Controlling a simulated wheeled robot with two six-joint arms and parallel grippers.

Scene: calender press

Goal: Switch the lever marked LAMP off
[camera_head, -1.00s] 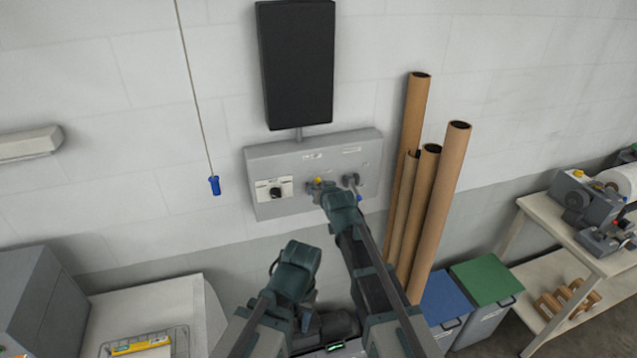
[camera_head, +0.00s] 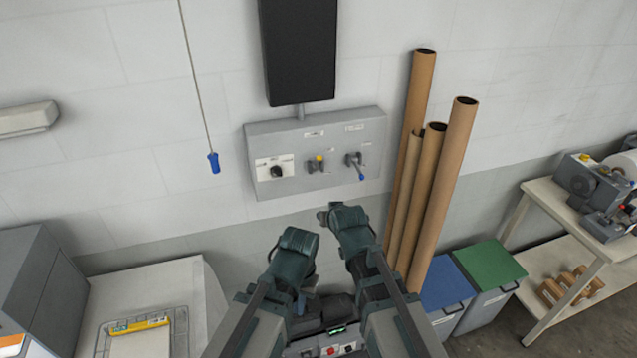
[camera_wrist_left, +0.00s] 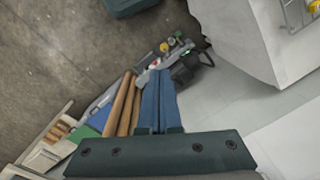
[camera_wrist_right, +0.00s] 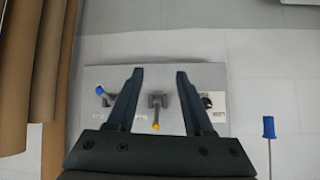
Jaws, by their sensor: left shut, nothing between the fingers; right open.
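The grey control panel (camera_head: 300,140) on the wall carries a yellow-tipped lever (camera_head: 319,160) pointing up and a blue-tipped lever (camera_head: 357,167) hanging down. The small labels are unreadable, so I cannot tell which is marked LAMP. My right gripper (camera_head: 324,214) is below the panel, clear of both levers. In the right wrist view its open fingers (camera_wrist_right: 159,76) frame the yellow-tipped lever (camera_wrist_right: 156,104), with nothing held; the blue-tipped lever (camera_wrist_right: 104,95) is left of them. My left gripper (camera_head: 303,298) is shut, empty and low; its fingers (camera_wrist_left: 158,80) show in the left wrist view.
A black rotary knob (camera_head: 277,171) sits left on the panel, below a black screen (camera_head: 298,50). A blue pull handle (camera_head: 213,163) hangs left.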

